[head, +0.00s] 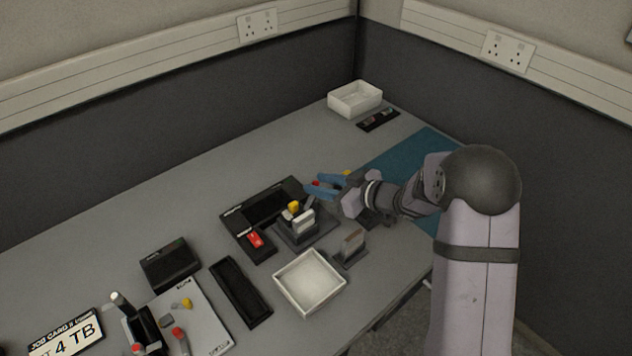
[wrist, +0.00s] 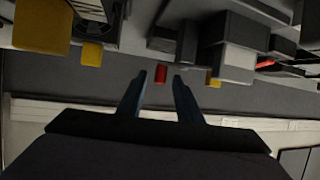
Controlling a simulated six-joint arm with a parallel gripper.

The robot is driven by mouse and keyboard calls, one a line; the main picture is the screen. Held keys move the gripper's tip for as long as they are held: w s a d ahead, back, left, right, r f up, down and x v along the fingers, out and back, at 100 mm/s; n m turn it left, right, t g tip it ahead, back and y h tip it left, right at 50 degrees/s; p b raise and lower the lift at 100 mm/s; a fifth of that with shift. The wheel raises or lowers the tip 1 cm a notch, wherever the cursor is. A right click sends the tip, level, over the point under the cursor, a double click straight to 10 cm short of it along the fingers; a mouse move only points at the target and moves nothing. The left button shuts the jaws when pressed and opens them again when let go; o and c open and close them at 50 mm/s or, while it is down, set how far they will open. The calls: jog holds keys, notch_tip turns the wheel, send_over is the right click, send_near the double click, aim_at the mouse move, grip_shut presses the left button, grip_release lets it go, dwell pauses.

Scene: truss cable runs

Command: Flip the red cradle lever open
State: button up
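My gripper (head: 322,187) has blue fingers, which are apart and point left over the black equipment on the bench. In the wrist view my gripper (wrist: 161,84) shows a gap between its fingertips. A small red part (wrist: 160,74) appears in that gap; I cannot tell if it is between the fingers or beyond them. In the head view a small red part (head: 315,183) shows right at the fingertips. Another red piece (head: 255,240) sits on the near end of the black tray. I cannot tell for certain which is the cradle lever, nor its position.
A grey fixture (head: 304,222) with a yellow part (head: 293,206) stands just below the fingers. The black tray (head: 232,218) lies to its left. A white open bin (head: 310,281) and a small upright holder (head: 351,246) stand nearer.

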jog(key=shift+x, duration=0.95)
grip_shut()
jog(key=shift+d, duration=0.1)
